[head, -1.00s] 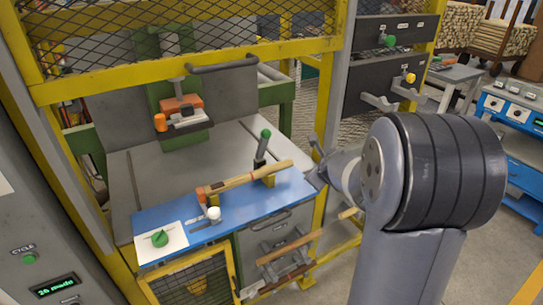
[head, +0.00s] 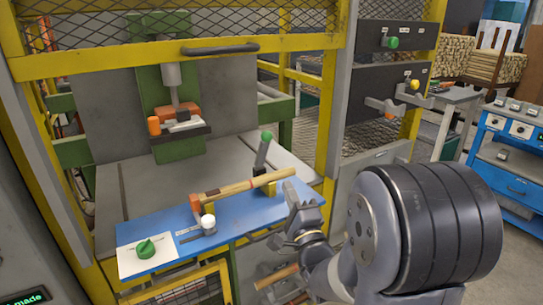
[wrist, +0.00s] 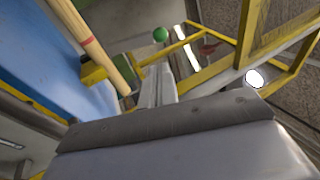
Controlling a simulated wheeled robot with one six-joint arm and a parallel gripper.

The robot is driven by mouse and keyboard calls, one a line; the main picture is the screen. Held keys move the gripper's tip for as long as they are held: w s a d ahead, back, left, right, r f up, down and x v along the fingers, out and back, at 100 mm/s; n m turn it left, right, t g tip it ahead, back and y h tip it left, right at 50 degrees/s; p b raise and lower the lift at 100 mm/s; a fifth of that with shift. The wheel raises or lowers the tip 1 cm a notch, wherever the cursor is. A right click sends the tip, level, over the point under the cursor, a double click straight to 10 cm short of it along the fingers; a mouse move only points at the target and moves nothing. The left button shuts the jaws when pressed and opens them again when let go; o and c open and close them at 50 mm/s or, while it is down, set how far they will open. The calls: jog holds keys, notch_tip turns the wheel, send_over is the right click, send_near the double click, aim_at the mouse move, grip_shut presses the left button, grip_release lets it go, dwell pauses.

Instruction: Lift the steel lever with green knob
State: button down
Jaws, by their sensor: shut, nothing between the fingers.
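The steel lever (head: 262,154) with a green knob (head: 267,136) stands tilted at the back edge of the blue panel, behind a wooden turned piece. The green knob also shows in the wrist view (wrist: 160,34), beyond the wooden piece. My gripper (head: 291,190) is shut and empty, at the right end of the blue panel, to the right of and nearer than the lever. It is apart from the lever. In the wrist view my gripper (wrist: 166,76) shows in the middle.
The wooden piece (head: 235,188) lies across yellow and orange supports on the blue panel (head: 160,222). A white knob (head: 208,221) and a green dial (head: 146,248) sit at the left. A yellow frame post (head: 330,120) rises at the right. A grey handle bar (head: 220,48) crosses above.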

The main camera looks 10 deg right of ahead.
aim_at(266, 138)
jog(key=p+x, duration=0.4)
jog(key=x, duration=1)
jog(key=shift+r, duration=0.1)
jog(key=shift+w+a+r+g+p, duration=0.15)
jog(key=shift+w+r+g+p, duration=0.3)
jog(key=shift+r+g+p, duration=0.35)
jog(key=shift+w+a+b, duration=0.2)
jog(key=shift+w+b, duration=0.2)
jog(key=shift+w, duration=0.15)
jog(key=shift+w+r, duration=0.2)
jog(key=shift+w, duration=0.05)
jog(key=shift+a+f, duration=0.1)
